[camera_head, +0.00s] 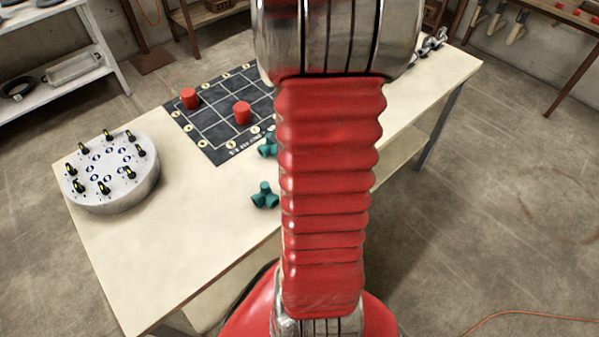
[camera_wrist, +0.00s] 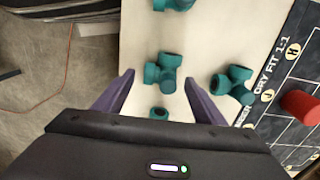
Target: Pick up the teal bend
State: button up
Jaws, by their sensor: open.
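Several teal pipe fittings lie on the pale bench top. In the wrist view, one teal fitting (camera_wrist: 165,72) lies in the gap between the fingertips of my gripper (camera_wrist: 159,77), which is open and holds nothing. A second teal fitting (camera_wrist: 232,84) lies to the right, at the edge of the black mat. A third (camera_wrist: 175,4) is cut off by the top edge. A small teal part (camera_wrist: 158,113) shows at the gripper body, mostly hidden. I cannot tell which is the bend. In the head view, two teal fittings (camera_head: 265,195) (camera_head: 266,148) show left of my arm, which hides my gripper.
The black gridded mat (camera_head: 218,112) carries two red cylinders (camera_head: 190,98) (camera_head: 242,113). A round grey block (camera_head: 112,175) with several black-and-yellow pegs stands at the left of the bench (camera_head: 150,250). Bare bench top lies between that block and the teal fittings.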

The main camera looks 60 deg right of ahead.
jog(key=shift+f, duration=0.7)
jog(key=shift+c, duration=0.4)
jog(key=c, duration=1.1)
